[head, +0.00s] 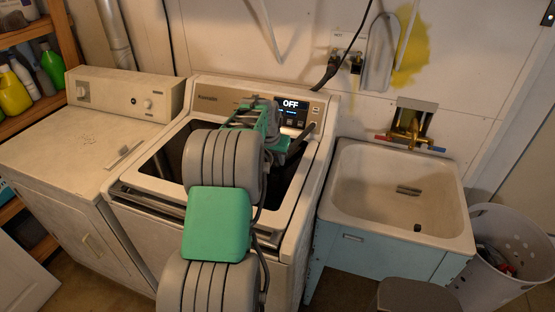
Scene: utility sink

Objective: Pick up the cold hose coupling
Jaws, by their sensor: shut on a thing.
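My gripper (284,146) is over the back right of the open washer tub, just below the control panel. It is shut on a dark, slim piece (302,138) that slants up to the right, which I take to be the cold hose coupling. My own arm and wrist hide much of the grip, and the coupling's details are too small to tell.
The washer (295,225) has its tub open and a panel display (291,104) reading OFF. A dryer (100,130) stands left. A utility sink (345,195) with a brass faucet (408,135) stands right, beside a white basket (500,240). Black hoses (330,75) hang from the wall box (346,45).

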